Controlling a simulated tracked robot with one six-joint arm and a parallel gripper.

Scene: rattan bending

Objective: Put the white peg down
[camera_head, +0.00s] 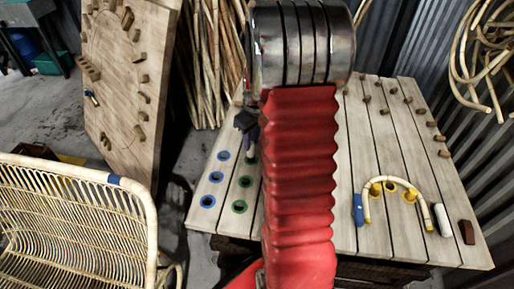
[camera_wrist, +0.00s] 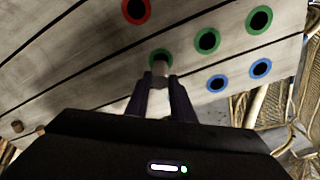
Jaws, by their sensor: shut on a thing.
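My gripper (camera_wrist: 161,84) has its dark fingers shut on a short pale peg (camera_wrist: 160,68), which looks greyish-tan in the shade. The peg's tip overlaps a green-ringed hole (camera_wrist: 153,54) in the wrist view; I cannot tell whether it is in the hole or just above it. A white cylinder (camera_head: 442,220) lies on the right of the plank table (camera_head: 385,240), beside a curved rattan piece (camera_head: 388,181).
Blue-ringed holes (camera_head: 216,177) and green-ringed holes (camera_head: 239,207) line the table's left side. A red-ringed hole (camera_wrist: 135,10) shows in the wrist view. A blue block (camera_head: 358,208), a brown block (camera_head: 467,232) and several wooden pegs (camera_head: 418,111) are at right. A rattan chair (camera_head: 75,215) stands left.

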